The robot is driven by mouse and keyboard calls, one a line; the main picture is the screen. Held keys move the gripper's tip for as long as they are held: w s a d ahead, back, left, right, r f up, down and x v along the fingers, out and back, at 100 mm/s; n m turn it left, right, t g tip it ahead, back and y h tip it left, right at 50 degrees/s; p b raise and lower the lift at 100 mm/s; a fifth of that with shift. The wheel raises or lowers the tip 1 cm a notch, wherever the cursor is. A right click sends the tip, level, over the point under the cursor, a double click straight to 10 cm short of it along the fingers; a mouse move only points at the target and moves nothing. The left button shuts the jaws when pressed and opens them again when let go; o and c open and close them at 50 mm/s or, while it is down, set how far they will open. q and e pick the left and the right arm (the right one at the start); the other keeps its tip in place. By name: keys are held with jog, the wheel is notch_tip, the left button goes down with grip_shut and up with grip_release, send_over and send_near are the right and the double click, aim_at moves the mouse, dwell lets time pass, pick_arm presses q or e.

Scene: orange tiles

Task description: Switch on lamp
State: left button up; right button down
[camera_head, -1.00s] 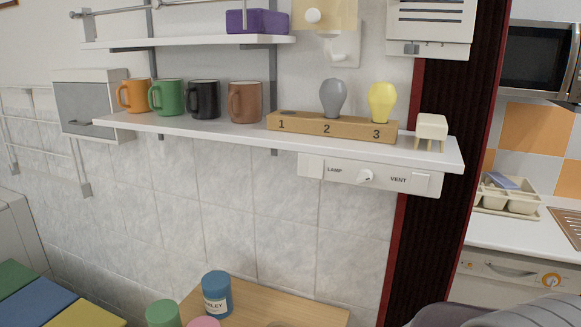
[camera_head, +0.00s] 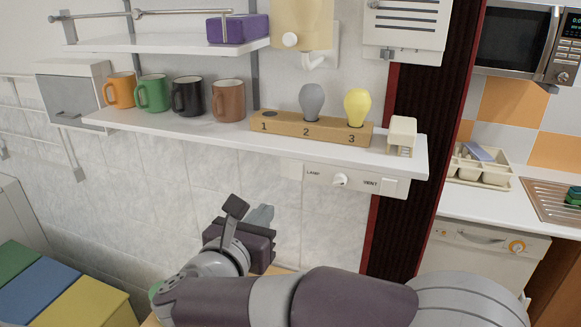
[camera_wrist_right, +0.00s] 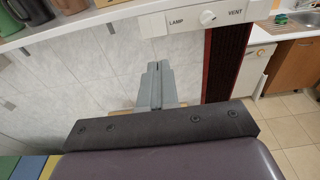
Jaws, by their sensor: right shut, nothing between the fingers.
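A white control panel (camera_head: 362,182) is fixed under the front of the long shelf. It carries the label LAMP, a round knob (camera_head: 340,179) and the label VENT. In the right wrist view a pale rocker switch (camera_wrist_right: 152,25) sits just left of the word LAMP. The knob (camera_wrist_right: 207,17) lies between the two labels. My right gripper (camera_head: 262,215) is below and left of the panel, apart from it. Its fingers are shut and empty, and in the wrist view the fingertips (camera_wrist_right: 158,68) point toward the wall below the switch. My left gripper is out of view.
Above the panel, the long shelf (camera_head: 200,130) holds several mugs, a wooden bulb holder (camera_head: 285,127) with a grey bulb (camera_head: 311,100) and a yellow bulb (camera_head: 357,106), and a small white stool-like item (camera_head: 402,132). A dark column (camera_head: 415,110) stands to the right. Tiled wall fills the space below.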

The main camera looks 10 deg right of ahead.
jog(key=shift+w+f, duration=0.1)
jog(key=shift+f, duration=0.05)
jog(key=shift+d, duration=0.1)
jog(key=p, duration=0.8)
send_near(296, 178)
jog(key=x, duration=0.5)
jog(key=shift+w+d, duration=0.2)
jog(key=shift+w, duration=0.05)
jog(key=shift+w+d+f, duration=0.1)
jog(key=shift+w+d, duration=0.2)
jog(key=shift+w, duration=0.25)
